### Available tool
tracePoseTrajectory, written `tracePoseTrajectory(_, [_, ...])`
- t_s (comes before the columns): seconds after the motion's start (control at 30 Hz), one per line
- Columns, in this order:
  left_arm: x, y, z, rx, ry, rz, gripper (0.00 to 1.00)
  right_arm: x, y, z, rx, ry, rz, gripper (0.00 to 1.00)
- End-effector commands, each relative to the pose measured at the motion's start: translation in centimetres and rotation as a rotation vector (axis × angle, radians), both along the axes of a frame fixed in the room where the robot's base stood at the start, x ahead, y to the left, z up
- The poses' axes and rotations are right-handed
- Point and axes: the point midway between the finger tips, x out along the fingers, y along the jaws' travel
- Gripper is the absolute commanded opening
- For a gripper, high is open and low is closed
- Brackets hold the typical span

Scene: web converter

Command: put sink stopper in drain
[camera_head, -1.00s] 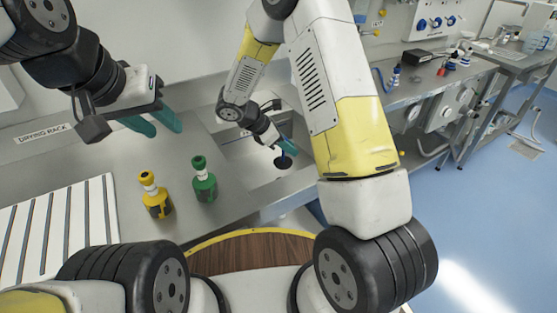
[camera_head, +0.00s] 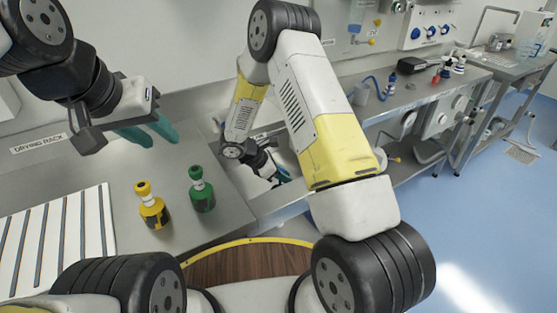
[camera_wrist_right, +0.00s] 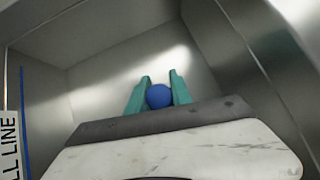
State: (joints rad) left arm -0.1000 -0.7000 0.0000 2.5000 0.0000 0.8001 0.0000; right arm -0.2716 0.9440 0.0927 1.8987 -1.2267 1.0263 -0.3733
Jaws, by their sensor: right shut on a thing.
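The sink stopper's round blue knob (camera_wrist_right: 159,96) sits between the teal fingers of my right gripper (camera_wrist_right: 158,92) in the right wrist view. The rest of the stopper is hidden behind the gripper. In the head view my right gripper (camera_head: 279,177) is down inside the metal sink basin (camera_head: 290,160), shut on the stopper. The basin walls also surround it in the right wrist view (camera_wrist_right: 95,75). I cannot make out the drain in either current view. My left gripper (camera_head: 149,134) is open and empty above the counter on the left.
A yellow bottle (camera_head: 153,212) and a green bottle (camera_head: 202,196) stand on the counter (camera_head: 95,164) left of the sink. A white ribbed drying rack (camera_head: 62,238) lies further left. Several small items and a side bench (camera_head: 420,90) are at the right.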

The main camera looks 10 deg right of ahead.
Motion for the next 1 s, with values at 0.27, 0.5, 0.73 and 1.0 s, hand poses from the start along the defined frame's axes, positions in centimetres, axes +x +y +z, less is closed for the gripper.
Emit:
tracePoseTrajectory(0.27, [0.0,0.0,0.0,0.0,0.0,0.0,0.36,0.0,0.0,0.0,0.0,0.0,0.0,0.48])
tracePoseTrajectory(0.5, [0.0,0.0,0.0,0.0,0.0,0.0,0.36,0.0,0.0,0.3,0.0,-0.001,0.001,0.48])
tracePoseTrajectory(0.73, [0.0,0.0,0.0,0.0,0.0,0.0,0.36,-0.4,2.5,3.1,0.002,-0.004,0.003,0.48])
tracePoseTrajectory(1.0, [0.0,0.0,0.0,0.0,0.0,0.0,0.36,-1.1,6.1,7.3,0.002,-0.003,0.003,0.48])
